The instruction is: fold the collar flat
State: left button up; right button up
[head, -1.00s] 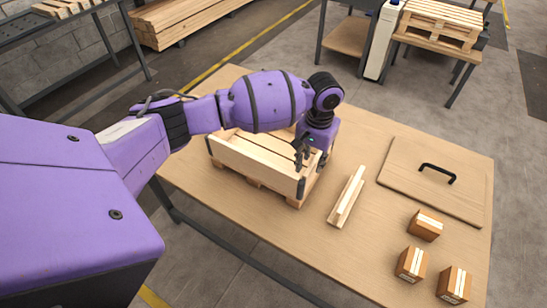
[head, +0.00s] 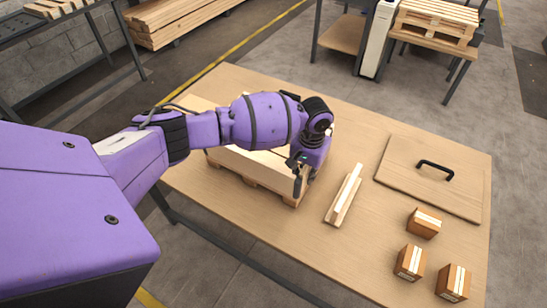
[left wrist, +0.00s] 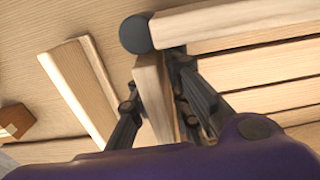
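The wooden collar (head: 262,165) stands on a pallet (head: 250,183) on the table, with its near long board upright. My left arm hides much of it. My left gripper (head: 298,182) points down at its near right corner. In the left wrist view, one collar board (left wrist: 152,95) lies between the two fingers of this gripper (left wrist: 157,85). The left finger looks close against the board; I cannot tell whether both fingers press on it. A dark round corner piece (left wrist: 135,34) shows just beyond. My right gripper is in neither view.
A narrow wooden piece (head: 343,195) lies right of the pallet. A flat wooden lid with a black handle (head: 434,170) lies farther right. Small boxes stand at the near right, one of them here (head: 424,223). The table (head: 350,255) is bare in front.

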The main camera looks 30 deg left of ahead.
pick_arm(q)
jog(key=shift+w+r, duration=0.1)
grip_shut()
